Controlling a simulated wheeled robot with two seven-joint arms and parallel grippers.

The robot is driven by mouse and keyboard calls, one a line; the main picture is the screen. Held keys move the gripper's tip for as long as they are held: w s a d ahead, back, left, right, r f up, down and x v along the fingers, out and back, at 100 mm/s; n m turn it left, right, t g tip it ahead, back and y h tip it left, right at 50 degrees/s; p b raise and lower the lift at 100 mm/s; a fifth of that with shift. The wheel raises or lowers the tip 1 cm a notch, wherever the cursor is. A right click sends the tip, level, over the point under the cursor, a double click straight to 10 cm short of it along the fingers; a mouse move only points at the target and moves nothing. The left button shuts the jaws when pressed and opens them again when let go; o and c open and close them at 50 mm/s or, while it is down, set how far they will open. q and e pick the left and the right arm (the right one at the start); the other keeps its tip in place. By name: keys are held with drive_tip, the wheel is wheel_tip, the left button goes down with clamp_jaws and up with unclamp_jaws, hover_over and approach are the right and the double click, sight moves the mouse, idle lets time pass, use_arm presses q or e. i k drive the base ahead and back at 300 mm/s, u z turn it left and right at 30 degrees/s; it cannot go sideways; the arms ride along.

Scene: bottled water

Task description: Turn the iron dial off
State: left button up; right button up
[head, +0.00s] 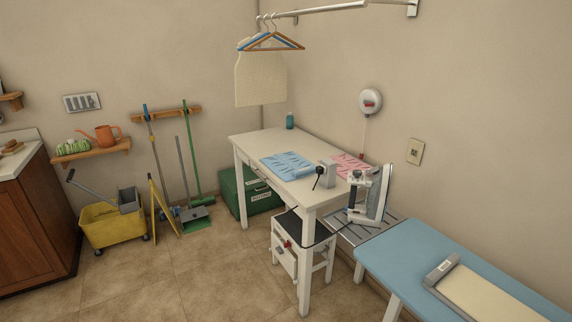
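A white and grey iron (374,197) stands upright on its heel at the far end of the ironing board (410,247), beside the white table. Its handle side faces left. A small dark round part shows near its top, but I cannot tell for sure whether it is the dial, nor read its setting. The iron seems to stand on or above a slatted metal rest (345,238). Neither of my grippers is in view.
A white stool (285,262) stands in front. A yellow mop bucket (112,226) is left. The middle floor is clear.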

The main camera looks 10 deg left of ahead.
sight(356, 173)
drive_tip(key=u, duration=0.3)
drive_tip(key=i, duration=1.1)
drive_tip(key=z, duration=2.05)
